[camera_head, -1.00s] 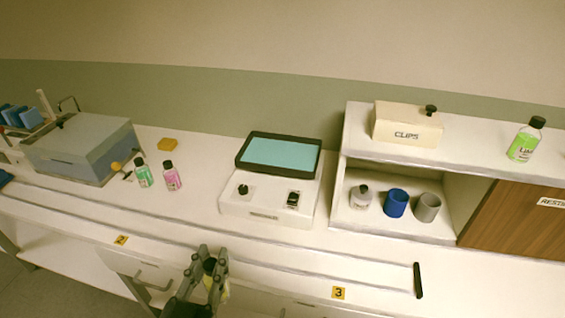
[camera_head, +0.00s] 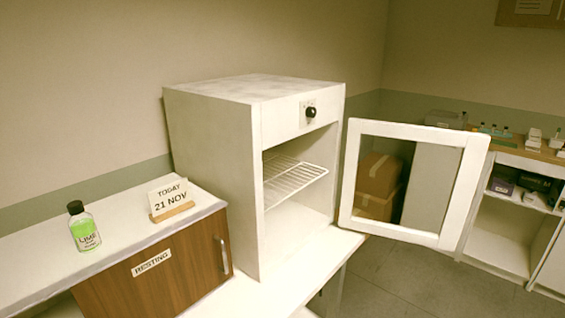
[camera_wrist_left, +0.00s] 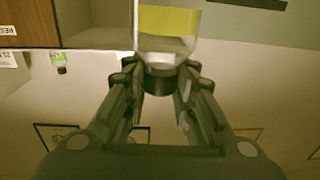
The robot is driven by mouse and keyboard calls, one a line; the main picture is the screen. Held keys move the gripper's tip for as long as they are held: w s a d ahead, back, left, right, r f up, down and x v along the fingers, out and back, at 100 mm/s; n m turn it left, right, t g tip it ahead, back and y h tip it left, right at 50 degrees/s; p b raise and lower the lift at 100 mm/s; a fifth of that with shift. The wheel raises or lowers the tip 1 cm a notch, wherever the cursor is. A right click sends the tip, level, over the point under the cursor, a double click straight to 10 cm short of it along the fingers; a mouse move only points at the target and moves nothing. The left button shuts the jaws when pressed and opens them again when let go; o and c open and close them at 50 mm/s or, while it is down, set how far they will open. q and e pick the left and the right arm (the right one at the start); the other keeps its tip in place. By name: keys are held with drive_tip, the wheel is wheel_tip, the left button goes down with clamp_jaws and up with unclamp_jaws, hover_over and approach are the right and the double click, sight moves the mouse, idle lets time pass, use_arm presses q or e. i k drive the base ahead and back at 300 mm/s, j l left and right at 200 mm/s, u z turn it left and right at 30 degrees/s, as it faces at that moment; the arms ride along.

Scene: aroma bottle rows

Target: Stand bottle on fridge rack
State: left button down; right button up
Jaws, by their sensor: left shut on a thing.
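My left gripper (camera_wrist_left: 160,70) is shut on a clear bottle with a yellow label (camera_wrist_left: 168,20), gripped near its dark cap; picture-wise it points cap down, but this view is inverted. Neither gripper shows in the head view now. The white fridge (camera_head: 212,150) stands in the middle of the head view. Its glass-paned door (camera_head: 470,185) is swung open to the right. Inside, the wire rack (camera_head: 290,178) is empty at mid height, above a bare floor. The bottle's far end is cut off in the wrist view.
A green lime bottle (camera_head: 84,230) and a date card (camera_head: 170,198) stand on the shelf unit left of the fridge; the lime bottle also shows in the wrist view (camera_wrist_left: 58,62). The wooden RESTING door (camera_head: 160,275) is shut. Cardboard boxes (camera_head: 378,180) show through the door.

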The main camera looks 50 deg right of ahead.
sight(275, 186)
drive_tip(key=l, duration=2.45)
drive_tip(key=i+z, duration=0.05)
